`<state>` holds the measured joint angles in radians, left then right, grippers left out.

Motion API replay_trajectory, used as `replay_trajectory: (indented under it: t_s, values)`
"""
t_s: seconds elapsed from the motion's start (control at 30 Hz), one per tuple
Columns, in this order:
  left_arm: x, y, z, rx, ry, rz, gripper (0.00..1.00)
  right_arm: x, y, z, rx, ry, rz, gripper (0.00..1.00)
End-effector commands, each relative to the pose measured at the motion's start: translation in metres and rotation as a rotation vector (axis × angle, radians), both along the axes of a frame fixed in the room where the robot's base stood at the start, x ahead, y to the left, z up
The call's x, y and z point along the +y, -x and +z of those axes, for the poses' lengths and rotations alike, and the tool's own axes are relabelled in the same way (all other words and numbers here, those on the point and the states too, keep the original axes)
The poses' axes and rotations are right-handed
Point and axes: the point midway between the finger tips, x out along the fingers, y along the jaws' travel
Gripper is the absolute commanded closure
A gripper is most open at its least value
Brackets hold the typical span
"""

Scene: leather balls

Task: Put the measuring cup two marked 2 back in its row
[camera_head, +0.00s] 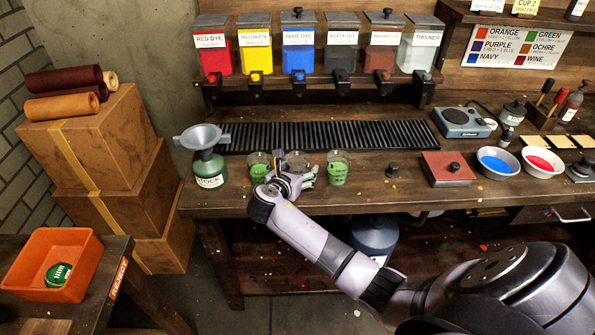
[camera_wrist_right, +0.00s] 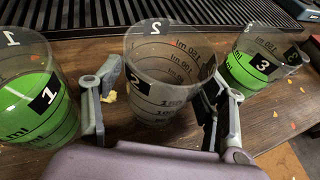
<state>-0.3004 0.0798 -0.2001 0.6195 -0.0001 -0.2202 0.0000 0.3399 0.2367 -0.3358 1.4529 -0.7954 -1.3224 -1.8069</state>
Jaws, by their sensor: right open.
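Measuring cup two (camera_wrist_right: 160,95) is a clear, empty-looking cup with a black "2" label; it stands upright on the bench. In the head view it shows partly behind my gripper (camera_head: 297,158). My right gripper (camera_wrist_right: 163,88) is open, one finger on each side of cup two; I cannot tell whether either finger touches it. It also shows in the head view (camera_head: 293,178). Cup one (camera_wrist_right: 35,100), with green liquid, stands to the left. Cup three (camera_wrist_right: 262,62), also with green liquid, stands to the right. My left gripper is not in view.
A green stock bottle with a funnel (camera_head: 207,168) stands left of the cups. A black slatted grate (camera_head: 330,134) lies behind them. A small dark knobbed object (camera_head: 392,170) and a red block (camera_head: 448,168) are to the right. An orange bin (camera_head: 85,262) is at far left.

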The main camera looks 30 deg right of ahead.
Motion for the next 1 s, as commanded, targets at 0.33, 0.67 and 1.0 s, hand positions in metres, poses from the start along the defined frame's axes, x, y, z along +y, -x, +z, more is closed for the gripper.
replay_trajectory:
  t_s: [0.33,0.67,1.0]
  values:
    - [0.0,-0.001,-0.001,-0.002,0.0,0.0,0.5,0.05,0.035,0.024,-0.003,-0.003,0.004,0.33]
    - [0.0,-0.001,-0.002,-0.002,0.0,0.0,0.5,0.086,0.062,0.043,-0.001,-0.001,0.001,0.33]
    - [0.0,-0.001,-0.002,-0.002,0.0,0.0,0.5,0.09,0.064,0.044,-0.007,-0.01,0.004,0.33]
